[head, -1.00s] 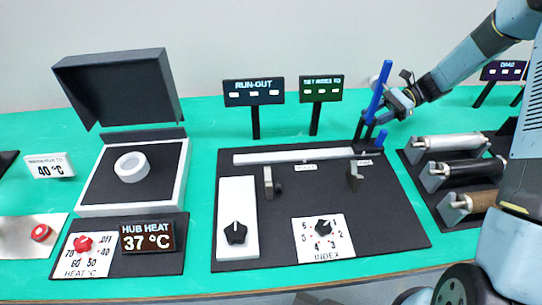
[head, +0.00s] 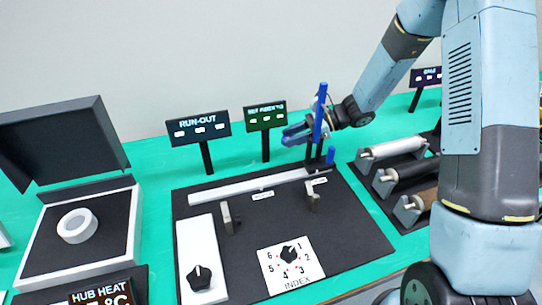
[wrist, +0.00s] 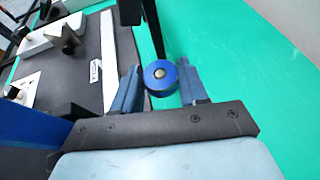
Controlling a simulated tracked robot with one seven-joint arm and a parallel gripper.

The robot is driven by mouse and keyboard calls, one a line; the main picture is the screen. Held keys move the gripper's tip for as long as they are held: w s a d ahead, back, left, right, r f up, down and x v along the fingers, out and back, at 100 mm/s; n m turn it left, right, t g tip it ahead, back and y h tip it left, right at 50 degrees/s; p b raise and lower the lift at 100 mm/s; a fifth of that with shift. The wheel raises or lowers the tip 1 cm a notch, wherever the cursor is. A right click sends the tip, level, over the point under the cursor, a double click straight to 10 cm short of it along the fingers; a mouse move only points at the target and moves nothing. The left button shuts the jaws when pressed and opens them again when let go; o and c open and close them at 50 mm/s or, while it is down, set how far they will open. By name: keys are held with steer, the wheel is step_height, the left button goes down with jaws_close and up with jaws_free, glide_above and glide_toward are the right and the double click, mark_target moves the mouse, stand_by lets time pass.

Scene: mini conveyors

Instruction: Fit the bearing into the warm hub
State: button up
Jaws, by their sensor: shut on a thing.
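My gripper (head: 296,134) is above the back right part of the dark board, beside the tall blue post (head: 320,108). The white ring-shaped hub (head: 77,226) lies on the dark plate of the white-edged heater (head: 134,222) at the left. The heater's lid (head: 62,140) stands open.
The hub heat display (head: 103,294) is cut off at the bottom edge. The dark board (head: 240,235) carries a long white rail (head: 235,187), small upright brackets and an index dial (head: 290,256). Sign stands (head: 202,127) rise behind it. Rollers (head: 392,148) lie at the right.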

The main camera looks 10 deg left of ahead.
glide_above(273, 161)
steer(key=shift+w+d, duration=0.15)
steer(key=shift+a+f, duration=0.2)
steer(key=shift+f, duration=3.3)
steer(key=o, duration=0.8)
